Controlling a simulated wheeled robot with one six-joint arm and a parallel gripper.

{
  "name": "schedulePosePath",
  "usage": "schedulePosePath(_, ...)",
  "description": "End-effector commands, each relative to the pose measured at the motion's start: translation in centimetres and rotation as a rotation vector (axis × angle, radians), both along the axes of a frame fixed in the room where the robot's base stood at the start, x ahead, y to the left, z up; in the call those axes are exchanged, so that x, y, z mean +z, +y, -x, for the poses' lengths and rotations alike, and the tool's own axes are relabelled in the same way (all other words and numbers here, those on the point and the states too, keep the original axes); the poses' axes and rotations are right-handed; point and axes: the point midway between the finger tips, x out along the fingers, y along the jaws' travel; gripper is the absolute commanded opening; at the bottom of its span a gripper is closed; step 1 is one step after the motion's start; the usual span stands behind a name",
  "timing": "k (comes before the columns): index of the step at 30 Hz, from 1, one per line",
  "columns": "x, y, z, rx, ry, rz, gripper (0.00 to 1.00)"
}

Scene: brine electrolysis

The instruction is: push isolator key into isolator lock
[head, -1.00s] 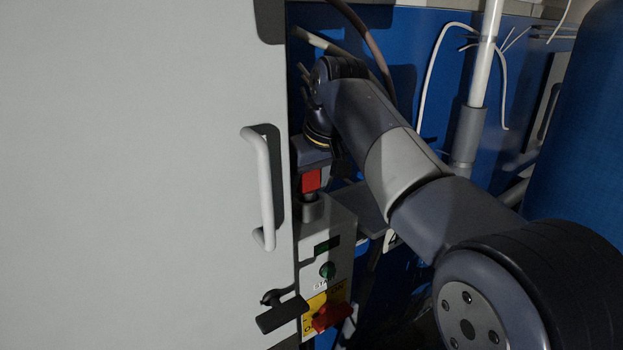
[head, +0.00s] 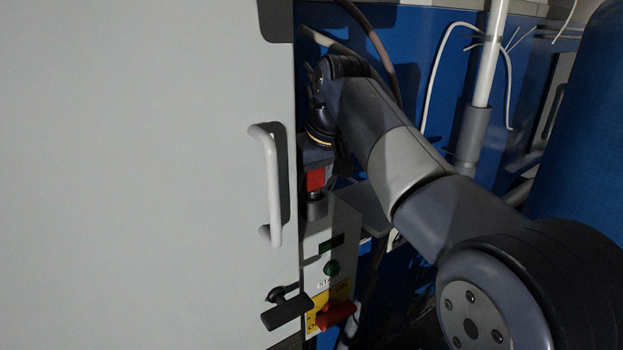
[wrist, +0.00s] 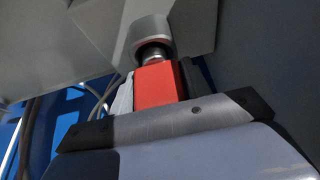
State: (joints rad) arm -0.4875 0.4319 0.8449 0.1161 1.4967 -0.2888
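The isolator key is a red block (head: 316,180) with a short metal shaft. In the wrist view the red block (wrist: 160,83) sits between the two fingers of my gripper (wrist: 157,90), which is shut on it. The isolator lock is a grey cylinder (head: 317,210) on top of the grey control box; it also shows in the wrist view (wrist: 151,32). The key's shaft lines up with the lock and meets its opening. A short bright length of shaft shows between block and lock. How deep the tip sits is hidden.
The control box (head: 345,225) carries a green button (head: 331,268) and a red rotary switch (head: 335,314) on a yellow plate. A large grey door with a white handle (head: 272,185) stands close on the left. Cables hang behind my arm.

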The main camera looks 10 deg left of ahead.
Motion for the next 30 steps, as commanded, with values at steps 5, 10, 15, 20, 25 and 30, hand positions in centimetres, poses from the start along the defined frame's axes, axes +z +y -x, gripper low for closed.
schedulePosePath(5, -0.6, -0.1, 0.0, 0.0, 0.01, 0.008, 0.61)
schedulePosePath(10, -0.5, -0.2, -0.1, -0.003, 0.007, 0.01, 0.69)
schedulePosePath(15, -0.4, -0.2, -0.1, -0.003, 0.005, 0.008, 0.69)
schedulePosePath(20, -0.2, -0.2, -0.1, -0.002, 0.002, 0.005, 0.69)
schedulePosePath(25, 1.0, -0.5, 0.2, -0.002, -0.002, 0.003, 0.69)
schedulePosePath(30, 4.2, -1.4, 0.9, -0.005, -0.002, 0.003, 0.69)
